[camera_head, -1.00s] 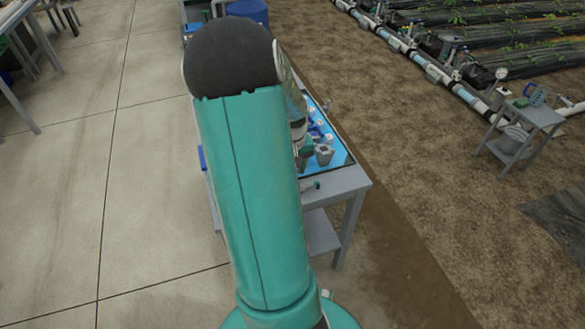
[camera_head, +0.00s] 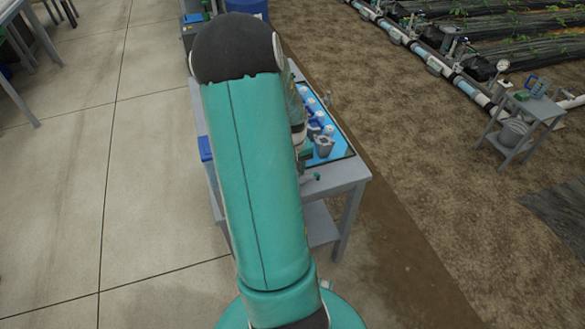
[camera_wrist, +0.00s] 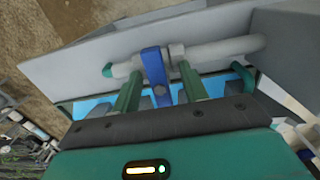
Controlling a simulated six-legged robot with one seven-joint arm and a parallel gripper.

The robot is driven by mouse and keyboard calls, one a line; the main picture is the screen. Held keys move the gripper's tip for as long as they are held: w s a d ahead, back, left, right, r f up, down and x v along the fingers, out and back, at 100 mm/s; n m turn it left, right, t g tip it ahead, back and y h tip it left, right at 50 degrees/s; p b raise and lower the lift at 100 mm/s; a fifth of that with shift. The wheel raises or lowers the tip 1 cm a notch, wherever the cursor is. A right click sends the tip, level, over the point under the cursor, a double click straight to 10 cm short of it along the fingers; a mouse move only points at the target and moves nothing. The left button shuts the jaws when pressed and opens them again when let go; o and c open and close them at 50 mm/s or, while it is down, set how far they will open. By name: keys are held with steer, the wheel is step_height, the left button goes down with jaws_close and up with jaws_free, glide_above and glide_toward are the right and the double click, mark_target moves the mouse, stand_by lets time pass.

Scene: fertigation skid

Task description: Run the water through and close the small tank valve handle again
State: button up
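The blue valve handle (camera_wrist: 154,68) stands between the two green fingers of my gripper (camera_wrist: 159,82) in the wrist view. The fingers are apart, one on each side of it, and a gap shows on the right side. I see no firm contact. A light grey pipe (camera_wrist: 222,50) runs crosswise behind the handle. In the head view my arm hides much of the bench and its left side. My gripper (camera_head: 303,154) is only partly visible there, close to the near end of the bench, and its fingers cannot be made out.
A grey bench (camera_head: 342,174) carries a bright blue tray (camera_head: 341,149) with several grey and blue fittings. A small green-tipped part (camera_head: 316,177) lies at its near edge. A blue box (camera_head: 205,148) is at its left. Concrete floor lies left, bare soil right.

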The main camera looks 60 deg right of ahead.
jaws_close()
steer(key=n, duration=0.9)
steer(key=shift+n, duration=0.3)
steer(key=n, duration=0.9)
steer(key=shift+n, duration=0.4)
steer(key=shift+o, duration=0.4)
jaws_free()
steer(key=shift+r, duration=0.15)
step_height(320, 180, up, 10)
steer(key=shift+f, duration=0.1)
